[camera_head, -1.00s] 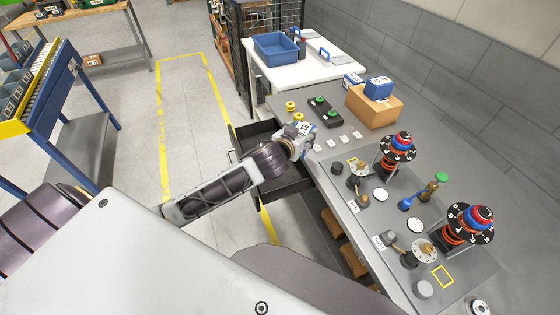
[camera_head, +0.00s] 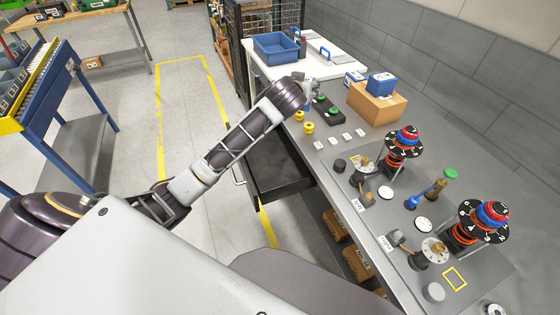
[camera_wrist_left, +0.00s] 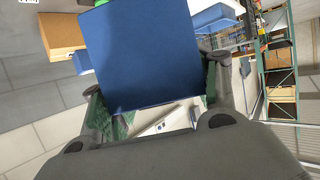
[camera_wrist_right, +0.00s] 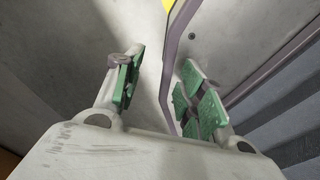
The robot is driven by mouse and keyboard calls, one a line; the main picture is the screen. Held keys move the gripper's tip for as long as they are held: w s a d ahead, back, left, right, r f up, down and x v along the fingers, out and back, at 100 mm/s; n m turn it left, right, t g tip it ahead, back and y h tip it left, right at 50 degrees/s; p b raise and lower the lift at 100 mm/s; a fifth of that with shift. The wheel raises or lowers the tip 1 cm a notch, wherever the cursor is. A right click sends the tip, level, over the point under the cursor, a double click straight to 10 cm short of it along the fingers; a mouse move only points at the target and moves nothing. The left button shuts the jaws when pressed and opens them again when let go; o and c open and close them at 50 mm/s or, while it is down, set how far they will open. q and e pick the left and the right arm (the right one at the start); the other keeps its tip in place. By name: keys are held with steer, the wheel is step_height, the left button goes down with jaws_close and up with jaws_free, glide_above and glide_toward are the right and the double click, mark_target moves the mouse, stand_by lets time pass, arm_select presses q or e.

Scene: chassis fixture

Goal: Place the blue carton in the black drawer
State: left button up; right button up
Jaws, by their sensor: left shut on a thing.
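My left gripper (camera_wrist_left: 160,120) is shut on a blue carton (camera_wrist_left: 145,55), whose plain blue face fills the middle of the left wrist view. In the head view my left gripper (camera_head: 310,86) is at the far end of the bench, above and beyond the drawer, and my arm largely hides the carton. The black drawer (camera_head: 284,185) is pulled out from the bench front; its visible inside looks empty, with part hidden by my arm. My right gripper (camera_wrist_right: 160,88) is open and empty in the right wrist view, and is out of the head view.
Another blue carton (camera_head: 381,84) sits on a cardboard box (camera_head: 376,104) on the bench. A blue bin (camera_head: 276,47) stands on the white table behind. Yellow knobs (camera_head: 308,127), green buttons and dial posts (camera_head: 403,146) crowd the bench top.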

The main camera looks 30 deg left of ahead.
arm_select(q)
steer(key=w+a+f+n+g+y+b, duration=0.1)
steer(key=w+a+f+n+y, duration=0.1)
steer(key=w+a+f+y, duration=0.3)
steer(key=n+g+y+b, duration=0.3)
steer(key=n+g, duration=0.1)
steer(key=n, duration=0.2)
glide_above(264, 154)
step_height(264, 154, down, 17)
step_height(264, 154, down, 6)
steer(key=shift+a+f, duration=0.1)
steer(key=shift+f, duration=0.05)
step_height(264, 154, down, 2)
steer(key=shift+f, duration=0.7)
arm_select(e)
steer(key=w+d+f, duration=0.1)
steer(key=d+f, duration=0.3)
steer(key=shift+w+f, duration=0.25)
